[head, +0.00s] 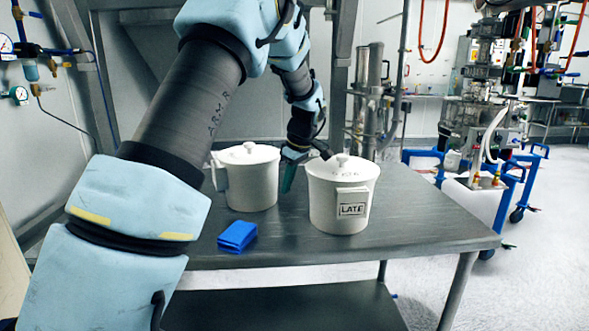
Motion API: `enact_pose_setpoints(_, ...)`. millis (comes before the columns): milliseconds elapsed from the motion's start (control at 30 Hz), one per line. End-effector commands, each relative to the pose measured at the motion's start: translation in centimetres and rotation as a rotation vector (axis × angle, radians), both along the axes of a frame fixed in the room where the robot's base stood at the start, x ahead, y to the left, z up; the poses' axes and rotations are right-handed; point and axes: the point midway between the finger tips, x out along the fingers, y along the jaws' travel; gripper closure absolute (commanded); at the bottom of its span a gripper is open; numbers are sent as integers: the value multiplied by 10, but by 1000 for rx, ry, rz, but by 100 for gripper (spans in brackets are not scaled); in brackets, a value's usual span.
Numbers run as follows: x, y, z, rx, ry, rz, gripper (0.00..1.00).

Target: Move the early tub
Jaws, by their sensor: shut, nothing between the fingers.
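Two white lidded tubs stand upright on a dark metal table (430,222). The right tub (325,205) bears a label reading LATE on its front. The left tub (252,183) stands a little farther back, with a handle on its left side; no label shows on the side facing me. My gripper (287,186) is shut and empty, pointing down in the gap between the two tubs, behind the right tub's left edge. I cannot tell whether it touches either tub. My arm crosses the left of the view.
A folded blue cloth (237,236) lies near the table's front edge, before the left tub. The table's right part is bare. Metal cylinders (370,95) stand behind the table. A blue-framed cart (480,200) stands on the floor at the right.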

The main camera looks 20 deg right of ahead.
Motion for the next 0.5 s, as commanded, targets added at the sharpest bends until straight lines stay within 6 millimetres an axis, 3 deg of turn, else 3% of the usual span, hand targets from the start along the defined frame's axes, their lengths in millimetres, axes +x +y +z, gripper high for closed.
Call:
enact_pose_setpoints(200,18,17,4,0,0,2,100)
enact_pose_setpoints(500,22,20,2,-2,-1,0,100)
